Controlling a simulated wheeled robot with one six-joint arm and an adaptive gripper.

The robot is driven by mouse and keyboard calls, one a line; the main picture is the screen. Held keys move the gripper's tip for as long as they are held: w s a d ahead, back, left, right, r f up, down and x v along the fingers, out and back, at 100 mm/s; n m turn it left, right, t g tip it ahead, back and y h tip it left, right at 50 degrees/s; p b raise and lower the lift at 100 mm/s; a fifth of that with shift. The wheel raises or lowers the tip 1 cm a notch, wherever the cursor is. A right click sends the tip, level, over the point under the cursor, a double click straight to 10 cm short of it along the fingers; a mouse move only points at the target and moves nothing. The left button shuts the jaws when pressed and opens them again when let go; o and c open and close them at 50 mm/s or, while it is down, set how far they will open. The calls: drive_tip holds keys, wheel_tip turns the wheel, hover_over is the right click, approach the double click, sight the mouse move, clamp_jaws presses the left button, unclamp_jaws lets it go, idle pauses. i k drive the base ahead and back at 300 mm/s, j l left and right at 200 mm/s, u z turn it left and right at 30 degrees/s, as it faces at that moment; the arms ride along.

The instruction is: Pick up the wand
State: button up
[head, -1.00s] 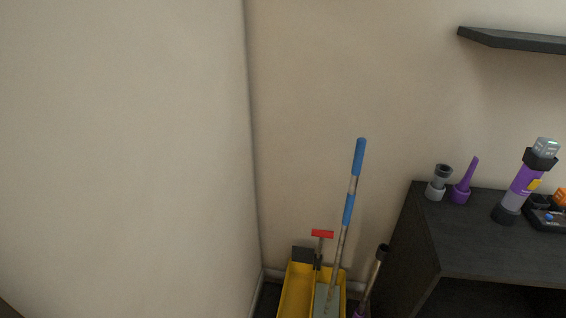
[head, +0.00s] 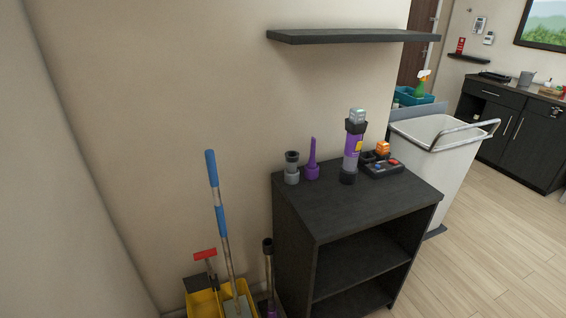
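A dark tube that looks like a vacuum wand (head: 268,262) stands upright in the gap between the yellow mop bucket and the black cabinet. It has a black collar at its top and a purple part low down; its lower end is cut off by the bottom edge of the picture. A purple and grey handheld vacuum body (head: 351,152) stands upright on the cabinet top. Beside it are a purple narrow nozzle (head: 312,165) and a grey round attachment (head: 292,170). My gripper is not in view.
The black open-shelf cabinet (head: 345,204) stands against the wall, under a wall shelf (head: 350,36). A yellow bucket (head: 201,303) with a blue-handled mop (head: 220,212) is left of the wand. A white cart (head: 436,150) stands to the right. Wooden floor (head: 480,240) is open at right.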

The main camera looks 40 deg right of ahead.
sight(268, 249)
drive_tip(key=k+l, duration=0.5)
drive_tip(key=k, duration=0.2)
drive_tip(key=k+l, duration=0.5)
drive_tip(key=k, duration=0.2)
drive_tip(key=i+j+z, duration=0.15)
drive_tip(key=i+j, duration=0.2)
drive_tip(key=i, duration=0.25)
drive_tip(key=i+j+z, duration=0.1)
drive_tip(key=i+j, duration=0.35)
drive_tip(key=i, duration=0.15)
drive_tip(key=i+j, duration=0.2)
drive_tip(key=i, duration=0.2)
drive_tip(key=i+j+z, duration=0.15)
drive_tip(key=i, duration=0.2)
drive_tip(key=i+j, duration=0.25)
drive_tip(key=i, duration=0.15)
drive_tip(key=i+l+z, duration=0.1)
drive_tip(key=i, duration=0.25)
